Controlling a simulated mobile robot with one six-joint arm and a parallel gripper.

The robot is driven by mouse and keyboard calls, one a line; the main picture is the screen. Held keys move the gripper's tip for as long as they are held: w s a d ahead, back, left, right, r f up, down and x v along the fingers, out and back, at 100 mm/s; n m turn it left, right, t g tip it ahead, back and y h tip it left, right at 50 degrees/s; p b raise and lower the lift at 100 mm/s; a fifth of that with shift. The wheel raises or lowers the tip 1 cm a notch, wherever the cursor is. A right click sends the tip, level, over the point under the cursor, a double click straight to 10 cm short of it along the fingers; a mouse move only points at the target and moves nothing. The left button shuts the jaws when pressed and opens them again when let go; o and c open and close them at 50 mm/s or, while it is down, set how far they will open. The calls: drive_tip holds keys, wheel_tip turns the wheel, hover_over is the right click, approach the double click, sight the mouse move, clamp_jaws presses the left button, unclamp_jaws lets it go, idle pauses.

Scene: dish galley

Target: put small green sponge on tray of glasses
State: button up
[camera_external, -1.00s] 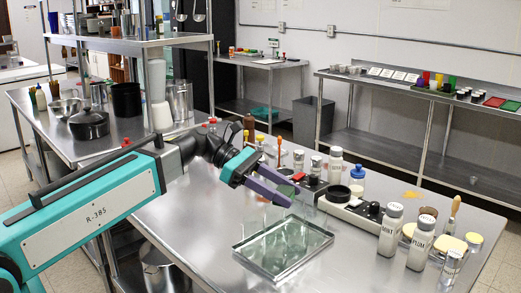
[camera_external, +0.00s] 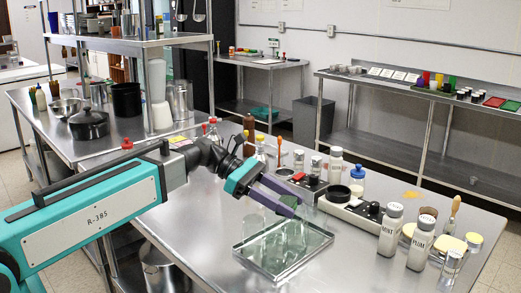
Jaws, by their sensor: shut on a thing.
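The tray of glasses (camera_external: 262,272) lies flat on the steel table, a shallow metal tray with several clear glasses (camera_external: 290,236) standing on it. My gripper (camera_external: 296,204) has purple fingers and is above the far part of the tray, over or just behind the glasses. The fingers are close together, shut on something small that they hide. I cannot make out the small green sponge by itself, and no such sponge shows loose on the table near the tray.
Bottles (camera_external: 249,132) stand behind my gripper. The table in front of the tray is clear.

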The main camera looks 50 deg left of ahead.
drive_tip(key=shift+f, duration=0.2)
drive_tip(key=shift+f, duration=0.15)
drive_tip(key=o, duration=1)
drive_tip(key=shift+c, duration=0.2)
drive_tip(key=b+v, duration=0.2)
drive_tip(key=v, duration=1)
